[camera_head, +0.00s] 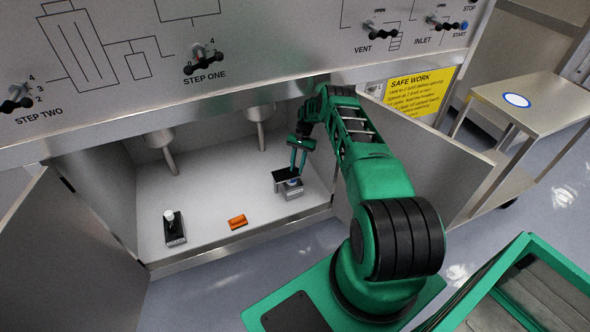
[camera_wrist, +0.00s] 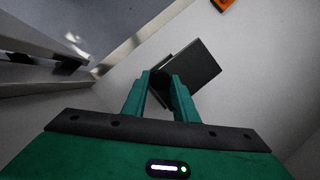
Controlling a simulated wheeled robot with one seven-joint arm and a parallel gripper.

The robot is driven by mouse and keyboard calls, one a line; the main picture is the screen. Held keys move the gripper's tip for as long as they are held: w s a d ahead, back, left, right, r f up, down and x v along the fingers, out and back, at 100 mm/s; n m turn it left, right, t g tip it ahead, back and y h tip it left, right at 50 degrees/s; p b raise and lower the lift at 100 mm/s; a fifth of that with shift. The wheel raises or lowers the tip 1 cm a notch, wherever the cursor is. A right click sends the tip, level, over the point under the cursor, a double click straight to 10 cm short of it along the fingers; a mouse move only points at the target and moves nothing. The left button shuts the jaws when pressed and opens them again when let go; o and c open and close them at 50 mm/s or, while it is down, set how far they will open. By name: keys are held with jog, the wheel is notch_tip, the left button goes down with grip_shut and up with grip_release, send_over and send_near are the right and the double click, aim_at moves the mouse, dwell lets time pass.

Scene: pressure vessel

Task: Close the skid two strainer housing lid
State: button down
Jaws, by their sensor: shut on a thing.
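A small grey housing (camera_head: 293,192) stands on the cabinet floor at the right. A dark flat lid (camera_head: 284,174) is at its top, and a bit of blue shows between them. I cannot tell whether the lid is fully seated. My gripper (camera_head: 297,170) reaches down at the lid from above. In the wrist view the fingers of my gripper (camera_wrist: 159,82) are closed around a dark part at the edge of the dark lid (camera_wrist: 195,70). A second small dark housing (camera_head: 174,238) with a white knob stands at the left; I see no skid labels on either.
An orange block (camera_head: 237,222) lies on the cabinet floor between the housings. Two metal funnels (camera_head: 163,140) hang from above. The open cabinet doors (camera_head: 62,255) stand at both sides. A steel cart (camera_head: 530,110) stands at the right.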

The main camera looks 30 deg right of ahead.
jog(key=shift+w+d+n, duration=0.25)
jog(key=shift+n, duration=0.05)
jog(key=shift+w, duration=0.15)
jog(key=c, duration=1.4)
grip_release()
jog(key=shift+c, duration=0.2)
jog(key=shift+a, duration=0.1)
